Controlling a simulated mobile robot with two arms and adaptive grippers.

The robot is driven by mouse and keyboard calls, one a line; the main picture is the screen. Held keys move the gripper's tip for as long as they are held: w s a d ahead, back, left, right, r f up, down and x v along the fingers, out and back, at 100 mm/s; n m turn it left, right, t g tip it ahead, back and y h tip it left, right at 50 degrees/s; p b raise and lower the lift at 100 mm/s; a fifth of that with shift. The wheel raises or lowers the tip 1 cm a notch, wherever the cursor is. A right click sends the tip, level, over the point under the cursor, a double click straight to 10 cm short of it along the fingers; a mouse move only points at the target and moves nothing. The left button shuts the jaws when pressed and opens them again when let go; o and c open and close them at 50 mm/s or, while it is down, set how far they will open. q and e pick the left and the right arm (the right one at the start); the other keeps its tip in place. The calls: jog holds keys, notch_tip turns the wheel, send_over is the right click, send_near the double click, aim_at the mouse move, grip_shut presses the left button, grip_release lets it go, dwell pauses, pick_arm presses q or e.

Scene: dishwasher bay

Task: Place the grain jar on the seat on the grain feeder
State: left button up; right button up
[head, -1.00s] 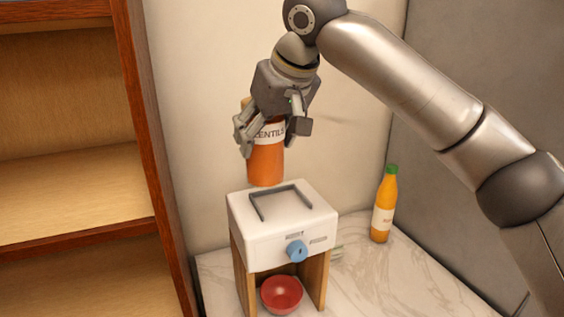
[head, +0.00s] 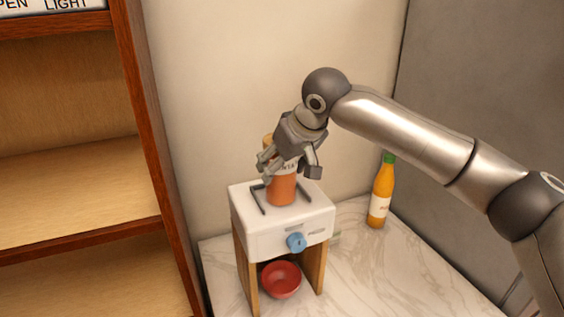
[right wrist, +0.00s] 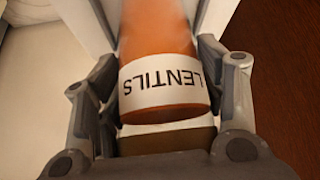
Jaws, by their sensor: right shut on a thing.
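The grain jar (head: 283,191) is orange with a white LENTILS label and a tan lid. It is upright over the white top of the grain feeder (head: 262,222), inside the grey frame of the seat (head: 257,199). Its base looks to be at or just above the seat; I cannot tell if it touches. My right gripper (head: 289,170) is shut on the jar near its label and lid. In the right wrist view the jar (right wrist: 158,45) lies between both fingers. The feeder has a blue knob (head: 296,242) on its front. My left gripper is not in view.
A red bowl (head: 281,279) sits under the feeder between its wooden legs. An orange bottle with a green cap (head: 381,192) stands at the right on the marble counter (head: 365,262). A wooden shelf (head: 75,190) rises at the left. The counter's front right is clear.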

jog(key=o, duration=1.2)
jog(key=shift+s, duration=0.1)
jog(key=shift+c, duration=0.2)
jog(key=o, duration=0.4)
jog(key=b+v, duration=0.4)
jog(key=v, duration=0.8)
